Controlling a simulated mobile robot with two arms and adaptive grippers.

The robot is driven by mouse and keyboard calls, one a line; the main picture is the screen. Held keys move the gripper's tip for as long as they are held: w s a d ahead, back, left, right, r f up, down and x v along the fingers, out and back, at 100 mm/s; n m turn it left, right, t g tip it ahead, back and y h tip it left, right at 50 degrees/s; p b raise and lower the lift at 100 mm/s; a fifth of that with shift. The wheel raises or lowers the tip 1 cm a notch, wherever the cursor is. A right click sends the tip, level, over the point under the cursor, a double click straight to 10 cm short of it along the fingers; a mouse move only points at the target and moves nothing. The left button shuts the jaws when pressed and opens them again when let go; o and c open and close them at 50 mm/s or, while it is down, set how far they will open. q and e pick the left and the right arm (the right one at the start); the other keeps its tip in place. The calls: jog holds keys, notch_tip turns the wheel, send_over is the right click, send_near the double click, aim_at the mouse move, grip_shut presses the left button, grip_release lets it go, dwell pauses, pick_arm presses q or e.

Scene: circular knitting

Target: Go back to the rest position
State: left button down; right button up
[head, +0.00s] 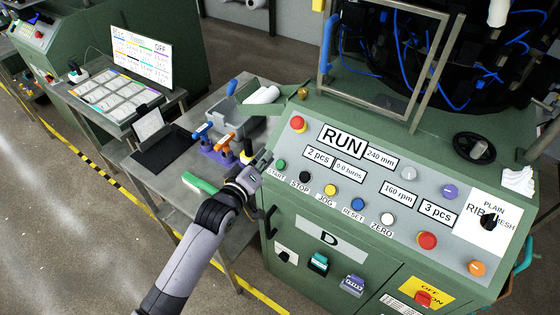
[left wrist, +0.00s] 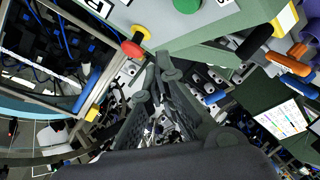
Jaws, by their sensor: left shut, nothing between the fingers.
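My left arm comes up from the bottom of the head view. Its gripper (head: 254,170) is shut and empty, at the left edge of the green machine's control panel (head: 347,140), close to the green START button (head: 281,164). In the left wrist view the dark gripper fingers (left wrist: 165,75) point up toward the panel's edge, near a red-and-yellow knob (left wrist: 133,48) and a green button (left wrist: 187,5). I cannot tell from the pictures whether the fingers touch the panel. My right gripper is not in view.
A grey metal table (head: 180,192) left of the machine holds a grey bin (head: 240,125), blue- and orange-handled tools (head: 226,140), a black mat (head: 160,152) and a green object (head: 199,183). A sign stand (head: 141,57) is farther left. Open floor (head: 50,220) lies at the left.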

pick_arm(q)
jog(key=s+a+f+m+g+y+b, duration=0.15)
jog(key=s+a+f, duration=0.3)
jog(key=f, duration=0.85)
jog(key=s+a+f+m+g+y+b, duration=0.1)
jog(key=s+a+f+g+y+b, duration=0.15)
jog(key=s+f, duration=0.7)
jog(key=s+a+f+m+g+y+b, duration=0.15)
jog(key=a+f, duration=0.35)
jog(key=f, duration=1.2)
jog(key=s+a+f+m+g+b, duration=0.1)
jog(key=s+a+f+g, duration=0.1)
jog(key=s+f, duration=0.5)
jog(key=s+a+f+m+g+y+b, duration=0.1)
jog(key=s+a+f+g, duration=0.2)
jog(key=s, duration=1.4)
jog(key=s+a+f+m+g+y+b, duration=0.1)
jog(key=s+a+f, duration=0.3)
jog(key=s+f, duration=0.6)
jog(key=s+g, duration=0.1)
jog(key=s, duration=0.1)
jog(key=shift+s+a+f+g, duration=0.3)
jog(key=shift+f+g, duration=0.05)
